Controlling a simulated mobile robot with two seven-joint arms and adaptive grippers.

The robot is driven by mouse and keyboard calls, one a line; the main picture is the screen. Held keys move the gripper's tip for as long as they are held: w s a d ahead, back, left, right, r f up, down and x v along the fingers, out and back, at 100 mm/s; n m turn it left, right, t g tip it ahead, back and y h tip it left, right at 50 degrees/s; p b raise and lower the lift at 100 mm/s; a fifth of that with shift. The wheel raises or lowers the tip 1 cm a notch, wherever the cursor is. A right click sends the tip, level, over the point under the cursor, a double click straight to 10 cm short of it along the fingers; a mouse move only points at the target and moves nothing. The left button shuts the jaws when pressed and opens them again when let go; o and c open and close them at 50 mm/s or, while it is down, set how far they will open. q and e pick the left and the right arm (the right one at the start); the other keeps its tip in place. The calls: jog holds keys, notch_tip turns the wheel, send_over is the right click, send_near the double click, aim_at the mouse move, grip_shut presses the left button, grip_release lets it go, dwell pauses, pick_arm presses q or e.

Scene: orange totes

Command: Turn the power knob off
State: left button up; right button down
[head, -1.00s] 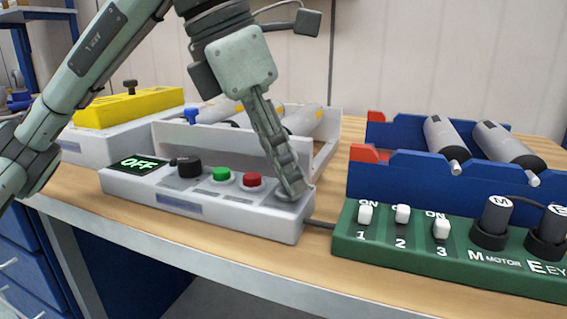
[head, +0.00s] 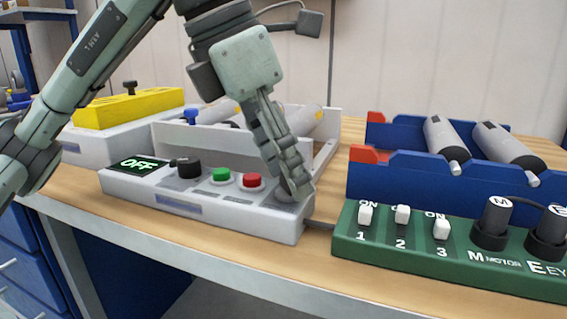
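A white control box (head: 228,220) stands near the table's front edge. My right gripper is not in view.
A green panel (head: 440,265) with white switches and black plugs stands to the right. Behind it is a blue rack (head: 400,180) with grey cylinders. A white tray (head: 328,125) and a yellow-topped box (head: 130,107) stand behind the control box.

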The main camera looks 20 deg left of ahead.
pick_arm(q)
jog(key=v, duration=1.2)
jog(key=shift+d, duration=0.1)
dwell(0.4)
